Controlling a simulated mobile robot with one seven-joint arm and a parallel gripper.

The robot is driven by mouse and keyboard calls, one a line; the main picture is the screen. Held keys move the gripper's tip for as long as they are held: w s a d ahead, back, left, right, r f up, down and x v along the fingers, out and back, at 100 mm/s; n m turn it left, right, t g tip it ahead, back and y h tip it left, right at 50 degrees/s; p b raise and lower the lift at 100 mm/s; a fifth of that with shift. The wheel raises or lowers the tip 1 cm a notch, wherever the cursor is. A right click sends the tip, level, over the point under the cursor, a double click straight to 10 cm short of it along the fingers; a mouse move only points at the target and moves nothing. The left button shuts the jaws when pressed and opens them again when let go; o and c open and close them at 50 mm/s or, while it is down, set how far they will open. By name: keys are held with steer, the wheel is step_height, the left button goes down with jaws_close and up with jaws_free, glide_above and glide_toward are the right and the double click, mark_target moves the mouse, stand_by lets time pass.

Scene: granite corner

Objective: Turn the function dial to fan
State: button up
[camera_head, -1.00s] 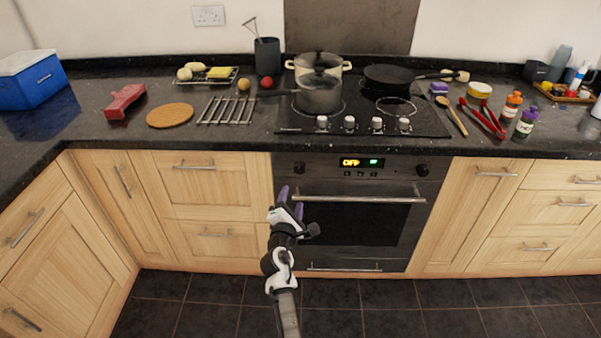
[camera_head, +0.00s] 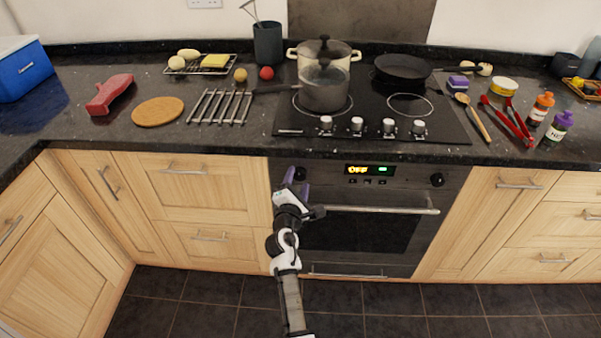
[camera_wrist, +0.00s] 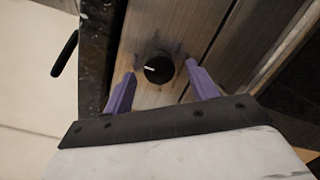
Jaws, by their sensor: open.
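The oven's control panel (camera_head: 405,178) has a dark round knob at each end. The left knob (camera_head: 300,174) also shows in the wrist view (camera_wrist: 158,68), with a short white pointer mark on its face. The right knob (camera_head: 437,180) is at the panel's other end. The display (camera_head: 369,169) between them reads OFF, with a green mark beside it. My gripper (camera_head: 297,180) is just in front of the left knob. In the wrist view its purple fingers (camera_wrist: 160,84) are open, one on each side of the knob, with gaps between. I cannot tell which knob selects the function.
The oven door handle (camera_head: 378,210) runs across just below the panel, to the right of my gripper. The dark worktop edge (camera_head: 380,158) overhangs above. Hob knobs (camera_head: 357,125), a pot (camera_head: 325,90) and a pan (camera_head: 402,68) are on top. The floor in front is clear.

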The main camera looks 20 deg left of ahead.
steer(key=shift+w+a, duration=0.1)
steer(key=shift+w, duration=0.3)
steer(key=shift+s, duration=0.1)
steer(key=shift+c, duration=0.4)
steer(key=c, duration=0.9)
